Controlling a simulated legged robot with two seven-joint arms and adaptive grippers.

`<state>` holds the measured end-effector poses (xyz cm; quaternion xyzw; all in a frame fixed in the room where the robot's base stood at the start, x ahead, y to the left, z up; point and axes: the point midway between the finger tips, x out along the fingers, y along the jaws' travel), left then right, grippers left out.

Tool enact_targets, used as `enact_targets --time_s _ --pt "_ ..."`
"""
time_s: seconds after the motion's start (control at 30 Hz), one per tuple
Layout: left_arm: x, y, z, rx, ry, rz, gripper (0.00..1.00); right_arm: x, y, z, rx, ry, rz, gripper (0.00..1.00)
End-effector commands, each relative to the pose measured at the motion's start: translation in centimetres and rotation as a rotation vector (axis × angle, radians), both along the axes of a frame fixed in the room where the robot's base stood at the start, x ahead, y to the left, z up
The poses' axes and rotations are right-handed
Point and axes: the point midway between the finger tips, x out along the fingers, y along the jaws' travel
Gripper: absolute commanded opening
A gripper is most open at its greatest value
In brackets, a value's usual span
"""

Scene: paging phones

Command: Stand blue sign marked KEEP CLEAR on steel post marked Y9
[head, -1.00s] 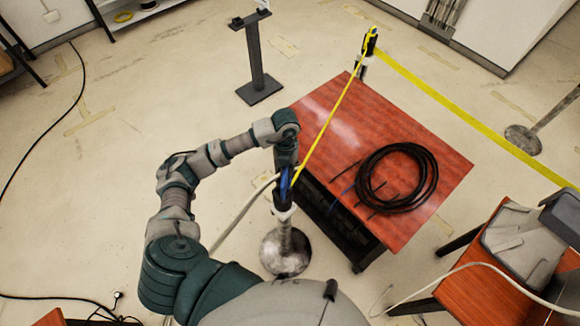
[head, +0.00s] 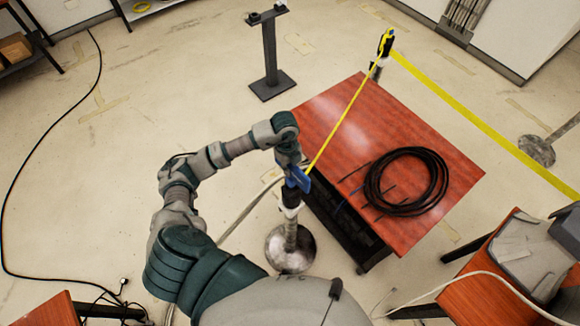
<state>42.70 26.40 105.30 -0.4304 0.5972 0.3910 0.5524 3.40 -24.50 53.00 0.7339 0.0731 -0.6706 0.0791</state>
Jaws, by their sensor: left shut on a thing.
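My left gripper (head: 292,168) is shut on the blue sign (head: 301,180), which is small and partly hidden by the fingers. Its lettering cannot be read. The sign is at the black head of a steel post (head: 290,236) with a round, scuffed base, standing left of the red table. From this angle I cannot tell whether the sign touches the post. No Y9 mark is legible. My right gripper is not in view.
A yellow tape (head: 342,122) runs from this post to another post (head: 385,44) behind the red table (head: 335,105). Coiled black cable (head: 440,180) lies on the table. A dark stand (head: 270,60) is at the back. A pale cable (head: 245,212) crosses the floor.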

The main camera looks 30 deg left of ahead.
Motion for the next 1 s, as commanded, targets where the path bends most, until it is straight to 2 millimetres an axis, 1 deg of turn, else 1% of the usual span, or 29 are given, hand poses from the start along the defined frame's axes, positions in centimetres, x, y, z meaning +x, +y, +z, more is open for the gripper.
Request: enact_targets --time_s 0.03,0.2,0.3,0.4,1.0 --pt "0.0 0.0 -0.9 -0.001 0.0 0.0 0.0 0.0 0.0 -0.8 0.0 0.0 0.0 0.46" --pt "0.0 0.0 -2.9 -0.001 0.0 -0.001 0.0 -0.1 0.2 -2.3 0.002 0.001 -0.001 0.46" --pt "0.0 0.0 -3.8 0.0 0.0 -0.002 0.0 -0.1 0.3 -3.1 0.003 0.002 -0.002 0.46" --pt "0.0 0.0 -4.4 0.0 -0.001 -0.002 0.0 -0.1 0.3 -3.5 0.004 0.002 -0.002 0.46" --pt "0.0 0.0 -4.4 0.0 -0.001 -0.003 0.0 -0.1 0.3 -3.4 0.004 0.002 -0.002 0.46"
